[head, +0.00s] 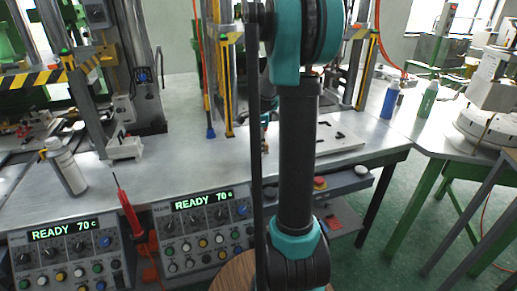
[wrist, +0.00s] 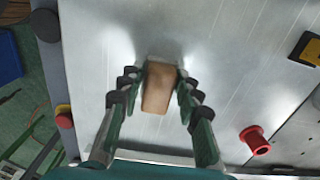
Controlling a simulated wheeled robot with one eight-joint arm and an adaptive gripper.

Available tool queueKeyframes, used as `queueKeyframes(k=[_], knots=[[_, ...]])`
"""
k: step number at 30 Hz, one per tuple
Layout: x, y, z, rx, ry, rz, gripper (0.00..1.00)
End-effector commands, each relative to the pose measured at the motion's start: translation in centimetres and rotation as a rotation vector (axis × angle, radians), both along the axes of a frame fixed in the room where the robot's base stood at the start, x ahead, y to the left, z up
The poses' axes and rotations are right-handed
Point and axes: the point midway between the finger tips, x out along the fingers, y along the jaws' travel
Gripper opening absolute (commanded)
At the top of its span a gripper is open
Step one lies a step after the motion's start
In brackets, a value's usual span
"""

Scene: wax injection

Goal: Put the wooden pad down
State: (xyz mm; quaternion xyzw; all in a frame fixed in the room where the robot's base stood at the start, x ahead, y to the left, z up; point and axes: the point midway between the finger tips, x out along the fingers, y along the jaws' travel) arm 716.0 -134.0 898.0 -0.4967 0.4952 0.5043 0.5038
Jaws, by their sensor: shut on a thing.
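The wooden pad (wrist: 158,88) is a small light-brown block in the middle of the wrist view. My gripper (wrist: 158,80) has one finger along each side of it and is shut on it. The pad is over the bare grey metal table top (wrist: 225,50); I cannot tell whether it touches the metal or hangs just above it. In the head view my arm stands in front of the table and hides the pad and most of the gripper.
In the head view, a white plate (head: 340,140) lies right of my arm. A blue bottle (head: 390,100) and green bottle (head: 427,101) stand further right.

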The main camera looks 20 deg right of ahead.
Motion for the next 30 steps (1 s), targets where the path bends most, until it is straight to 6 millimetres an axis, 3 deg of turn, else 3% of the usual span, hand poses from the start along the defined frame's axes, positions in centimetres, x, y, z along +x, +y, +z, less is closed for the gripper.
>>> queueKeyframes(k=[3, 14, 15, 19, 30], knots=[[-0.01, 0.0, -0.88, 0.0, 0.0, 0.0, 0.0], [-0.01, 0.0, -1.18, 0.0, 0.0, 0.0, 0.0], [-0.01, 0.0, -1.16, 0.0, 0.0, 0.0, 0.37], [-0.01, 0.0, -1.15, 0.0, 0.0, 0.0, 0.53], [-0.03, 0.0, -0.81, 0.0, 0.0, 0.0, 0.54]])
